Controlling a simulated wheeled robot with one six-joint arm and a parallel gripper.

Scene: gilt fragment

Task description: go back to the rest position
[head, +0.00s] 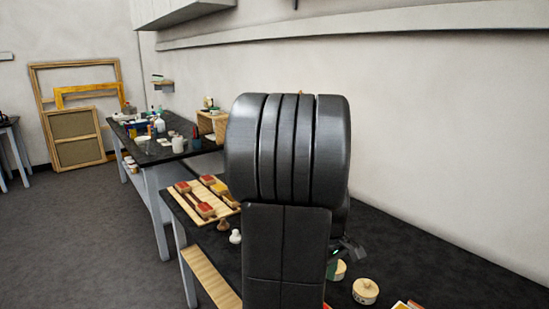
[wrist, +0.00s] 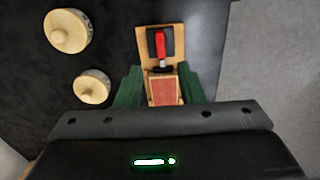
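My gripper (wrist: 160,84) shows in the wrist view as two green fingers standing apart, pointing down at the dark tabletop. A wooden block with a red face (wrist: 164,88) lies between the fingers in that view; I see no clear grip on it. In the head view my dark arm fills the middle and hides much of the table. Part of my gripper (head: 341,254) shows just right of the arm, near the small round lidded pots.
A small lidded pot (wrist: 92,86) and a larger one (wrist: 69,32) stand beside the gripper. A wooden piece with a red-handled item (wrist: 160,45) lies ahead. A tray of red and yellow blocks (head: 183,206) and a cluttered table (head: 150,161) are left. Wall (head: 440,130) runs right.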

